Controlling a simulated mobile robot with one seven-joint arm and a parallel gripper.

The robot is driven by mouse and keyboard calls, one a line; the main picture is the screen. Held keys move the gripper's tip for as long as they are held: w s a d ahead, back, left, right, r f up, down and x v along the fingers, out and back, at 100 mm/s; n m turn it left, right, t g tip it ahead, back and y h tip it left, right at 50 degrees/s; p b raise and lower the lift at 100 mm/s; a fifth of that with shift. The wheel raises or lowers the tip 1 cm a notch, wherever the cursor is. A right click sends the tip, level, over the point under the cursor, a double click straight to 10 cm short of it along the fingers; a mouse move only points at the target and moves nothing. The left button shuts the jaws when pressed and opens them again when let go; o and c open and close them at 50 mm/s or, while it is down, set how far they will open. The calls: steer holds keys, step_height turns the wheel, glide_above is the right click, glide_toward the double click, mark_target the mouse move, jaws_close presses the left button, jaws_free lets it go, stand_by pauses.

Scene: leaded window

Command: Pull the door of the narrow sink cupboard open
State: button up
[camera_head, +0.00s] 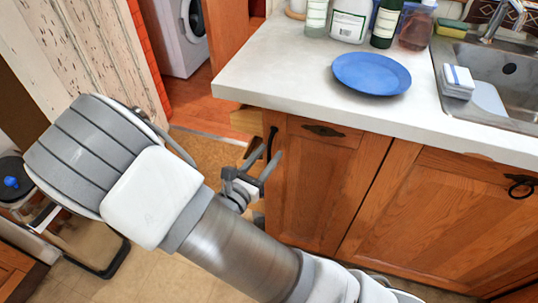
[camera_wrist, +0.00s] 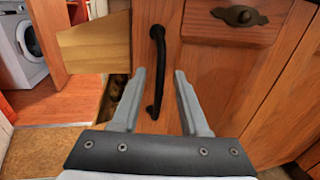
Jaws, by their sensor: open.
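The narrow sink cupboard door (camera_head: 312,190) is brown wood and looks shut, under the counter's left end. Its black vertical bar handle (camera_head: 271,143) is near the door's left edge. The door (camera_wrist: 215,75) and handle (camera_wrist: 157,70) also show in the wrist view. My gripper (camera_head: 266,160) is open in front of the handle. In the wrist view the handle appears between the two fingers of my gripper (camera_wrist: 160,78), with gaps on both sides. I cannot tell whether the fingertips reach around it in depth.
A pale wooden piece (camera_wrist: 95,45) sticks out just left of the door. The wider cupboard door (camera_head: 435,215) is to the right. On the counter (camera_head: 290,70) are a blue plate (camera_head: 371,73), several bottles and the sink (camera_head: 500,75). A washing machine (camera_head: 180,35) stands behind, left.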

steer(key=shift+w+d, duration=0.35)
steer(key=shift+w, duration=0.15)
jaws_close()
stand_by(1.2)
